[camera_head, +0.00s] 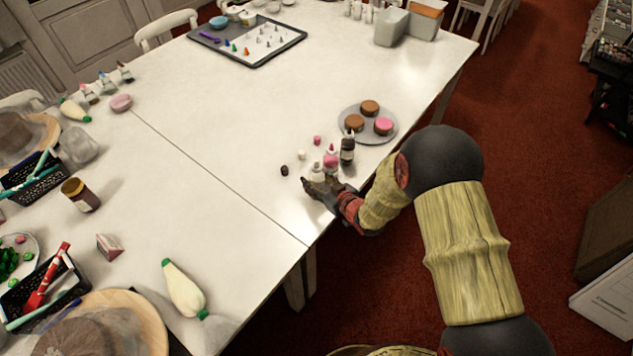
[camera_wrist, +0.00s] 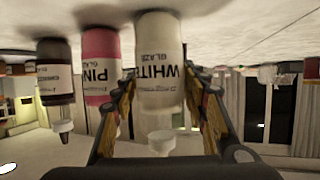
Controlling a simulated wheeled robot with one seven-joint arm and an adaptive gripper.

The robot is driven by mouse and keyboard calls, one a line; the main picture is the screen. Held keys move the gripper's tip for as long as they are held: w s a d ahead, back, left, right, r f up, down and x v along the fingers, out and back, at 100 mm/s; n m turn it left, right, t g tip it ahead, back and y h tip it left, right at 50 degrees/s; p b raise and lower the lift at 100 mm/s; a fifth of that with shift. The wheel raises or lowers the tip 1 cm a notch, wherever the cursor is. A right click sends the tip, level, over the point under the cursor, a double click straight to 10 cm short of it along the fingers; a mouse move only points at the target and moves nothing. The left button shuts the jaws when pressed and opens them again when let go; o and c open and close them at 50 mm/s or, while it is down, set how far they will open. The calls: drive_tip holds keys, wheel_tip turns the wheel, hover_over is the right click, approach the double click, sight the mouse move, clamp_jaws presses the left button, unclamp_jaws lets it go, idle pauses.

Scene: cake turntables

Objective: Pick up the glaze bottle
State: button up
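Three glaze bottles stand in a row near the table's right edge: a white-labelled one (camera_head: 317,172), a pink one (camera_head: 331,162) and a dark one (camera_head: 347,149). The wrist view is upside down. In it the white bottle (camera_wrist: 160,60) reads "WHITE GLAZE", with its pale cap (camera_wrist: 162,142) nearest the camera. The pink bottle (camera_wrist: 101,70) and dark bottle (camera_wrist: 55,75) are to its left. My gripper (camera_head: 312,186) is low at the white bottle; in the wrist view its fingers (camera_wrist: 160,85) stand on both sides of that bottle, seemingly with slight gaps.
A grey plate with round cakes (camera_head: 345,120) lies behind the bottles. Small pink, white and dark pieces (camera_head: 301,155) lie left of them.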

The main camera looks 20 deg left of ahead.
sight(321, 177)
drive_tip(key=c, duration=0.3)
drive_tip(key=shift+r, duration=0.1)
drive_tip(key=shift+c, duration=0.2)
drive_tip(key=shift+r, duration=0.55)
wheel_tip(321, 177, up, 2)
drive_tip(key=shift+r+p, duration=0.25)
drive_tip(key=shift+p, duration=0.5)
drive_tip(key=d+r, duration=0.1)
drive_tip(key=s+d+r+p, duration=0.1)
drive_tip(key=r, duration=0.1)
drive_tip(key=s+d+r, duration=0.1)
drive_tip(key=r, duration=0.1)
drive_tip(key=shift+s+d+p, duration=0.1)
drive_tip(key=shift+d+p, duration=0.2)
drive_tip(key=p+v, duration=0.1)
drive_tip(key=v, duration=0.8)
drive_tip(key=shift+w+d+p, duration=0.25)
drive_tip(key=shift+w+p, duration=0.1)
drive_tip(key=shift+p, duration=0.05)
drive_tip(key=shift+o, duration=1.1)
drive_tip(key=shift+s+d+r, duration=0.25)
drive_tip(key=shift+d, duration=0.05)
drive_tip(key=shift+s+d+r, duration=0.1)
drive_tip(key=shift+s+d, duration=0.1)
drive_tip(key=shift+d, duration=0.1)
drive_tip(key=shift+c, duration=1.2)
